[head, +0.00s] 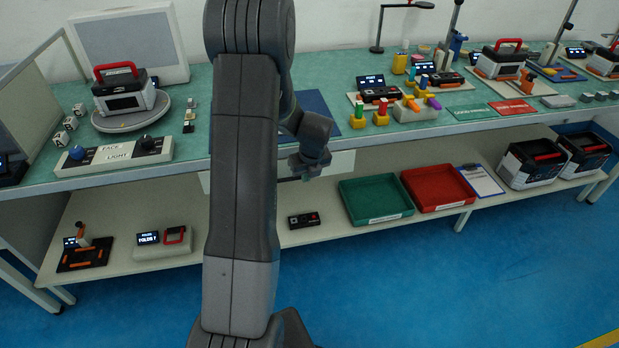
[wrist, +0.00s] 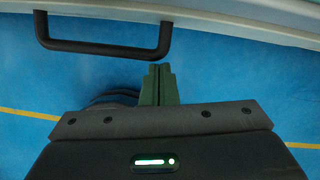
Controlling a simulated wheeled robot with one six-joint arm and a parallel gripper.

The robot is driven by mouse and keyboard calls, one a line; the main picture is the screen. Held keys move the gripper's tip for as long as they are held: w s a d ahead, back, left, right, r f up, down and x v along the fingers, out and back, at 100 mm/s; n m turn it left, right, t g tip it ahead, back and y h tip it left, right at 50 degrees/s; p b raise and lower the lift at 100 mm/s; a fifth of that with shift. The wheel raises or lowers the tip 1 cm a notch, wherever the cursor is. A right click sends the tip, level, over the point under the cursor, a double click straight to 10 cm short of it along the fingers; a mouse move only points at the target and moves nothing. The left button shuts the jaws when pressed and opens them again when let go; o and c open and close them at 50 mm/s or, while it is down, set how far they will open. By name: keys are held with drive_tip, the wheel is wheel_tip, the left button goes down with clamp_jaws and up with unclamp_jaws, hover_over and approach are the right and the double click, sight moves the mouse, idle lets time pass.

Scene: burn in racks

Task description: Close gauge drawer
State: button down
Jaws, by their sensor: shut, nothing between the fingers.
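The gauge drawer (head: 341,163) is a pale drawer under the green bench top in the head view, partly hidden behind my arm. How far it stands out is hard to tell. In the wrist view its black bar handle (wrist: 100,48) hangs from a pale front edge at the upper left. My gripper (head: 309,172) is in front of the drawer in the head view. In the wrist view the green fingers (wrist: 160,72) are together and empty, just below the handle's right end and apart from it.
The bench top (head: 330,62) above carries several instruments and a blue mat. On the lower shelf are a green tray (head: 376,200), a red tray (head: 438,188) and a small black device (head: 304,220). Blue floor in front of the shelf is clear.

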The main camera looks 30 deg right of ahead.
drive_tip(key=shift+w+d+r, duration=0.1)
drive_tip(key=shift+w+d, duration=0.05)
drive_tip(key=shift+w, duration=0.4)
drive_tip(key=shift+w+d, duration=0.15)
drive_tip(key=shift+w, duration=0.35)
drive_tip(key=shift+w, duration=0.1)
drive_tip(key=shift+r, duration=0.1)
